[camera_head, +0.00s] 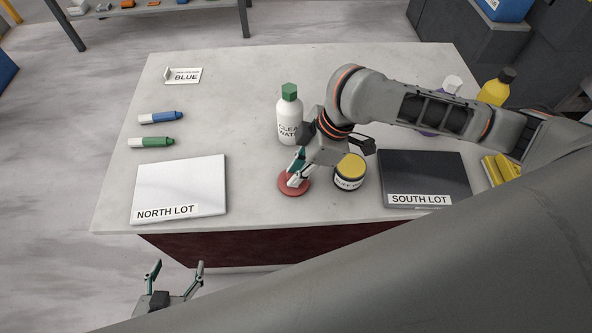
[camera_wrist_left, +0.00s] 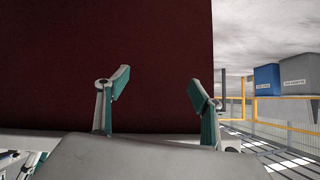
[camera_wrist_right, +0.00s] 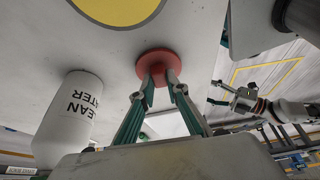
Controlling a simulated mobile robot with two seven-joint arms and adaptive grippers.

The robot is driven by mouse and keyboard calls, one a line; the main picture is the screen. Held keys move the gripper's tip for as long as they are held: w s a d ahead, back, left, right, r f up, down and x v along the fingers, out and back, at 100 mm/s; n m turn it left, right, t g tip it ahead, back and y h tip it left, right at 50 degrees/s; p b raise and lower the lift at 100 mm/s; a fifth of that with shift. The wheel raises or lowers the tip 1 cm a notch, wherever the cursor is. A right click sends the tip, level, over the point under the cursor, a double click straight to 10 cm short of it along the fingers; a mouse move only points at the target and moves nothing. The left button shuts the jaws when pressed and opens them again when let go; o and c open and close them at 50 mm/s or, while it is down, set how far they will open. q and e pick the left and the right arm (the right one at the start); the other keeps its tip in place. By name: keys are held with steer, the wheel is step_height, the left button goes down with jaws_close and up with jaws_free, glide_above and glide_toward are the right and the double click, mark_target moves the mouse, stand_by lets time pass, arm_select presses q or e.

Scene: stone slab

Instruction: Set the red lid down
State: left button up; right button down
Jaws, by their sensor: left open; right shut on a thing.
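The red lid (camera_head: 294,186) is a flat round disc at the front middle of the stone slab, left of the yellow-topped jar (camera_head: 349,171). My right gripper (camera_head: 297,178) points down and is shut on the lid, which also shows between its fingertips in the right wrist view (camera_wrist_right: 158,62). The lid is at or very near the slab surface; I cannot tell whether it touches. My left gripper (camera_head: 178,266) is open and empty, low in front of the slab's front edge. The left wrist view shows its spread fingers (camera_wrist_left: 159,80) before the dark red slab front.
A green-capped bottle (camera_head: 289,118) stands behind the lid. The white NORTH LOT panel (camera_head: 180,185) lies left, the dark SOUTH LOT panel (camera_head: 425,172) right. Blue (camera_head: 160,118) and green (camera_head: 151,142) markers lie at the left. The slab (camera_head: 235,105) is clear around its left middle.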

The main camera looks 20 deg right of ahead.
arm_select(q)
steer(key=shift+w+r, duration=0.1)
arm_select(e)
steer(key=shift+f, duration=0.1)
steer(key=c, duration=2)
jaws_free()
arm_select(q)
steer(key=shift+d+f, duration=0.1)
steer(key=shift+f, duration=0.15)
steer(key=r+p, duration=0.3)
steer(key=p, duration=0.1)
steer(key=shift+s+d, duration=0.25)
steer(key=shift+s, duration=0.1)
arm_select(e)
steer(key=v, duration=1.2)
arm_select(q)
steer(key=shift+r, duration=0.15)
arm_select(e)
steer(key=shift+s, duration=0.1)
